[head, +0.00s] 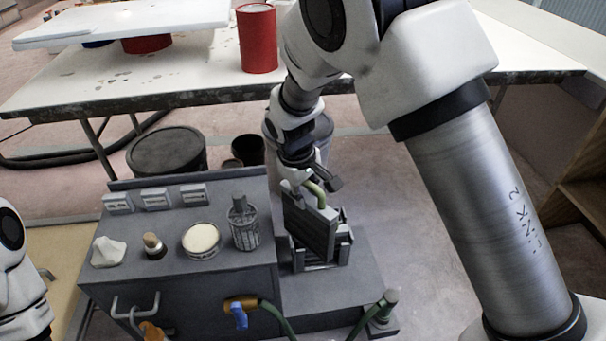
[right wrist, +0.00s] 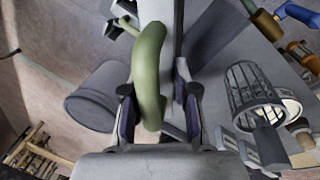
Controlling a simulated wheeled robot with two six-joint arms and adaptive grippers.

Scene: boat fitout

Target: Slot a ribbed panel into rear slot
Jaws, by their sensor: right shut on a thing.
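A dark grey ribbed panel (head: 308,230) with a green curved handle (head: 317,191) stands upright at a slotted rack (head: 335,255), right of the grey cabinet. My right gripper (head: 313,184) is above the panel, shut on it by the handle. In the right wrist view the green handle (right wrist: 150,75) lies between the two fingers (right wrist: 158,112), with the panel's pale edge (right wrist: 160,12) beyond. The panel's lower part is hidden in or behind the rack, so I cannot tell how deep it sits or in which slot. Part of my left arm shows at the left edge; its fingers are not visible.
The grey cabinet (head: 180,245) carries a wire basket (head: 243,224), a round cream-topped tin (head: 202,240), a knob and labelled blocks. Green hose (head: 277,315) and an orange-blue fitting are at its front. A bucket (right wrist: 97,97) stands behind the rack; a table (head: 180,80) is farther back.

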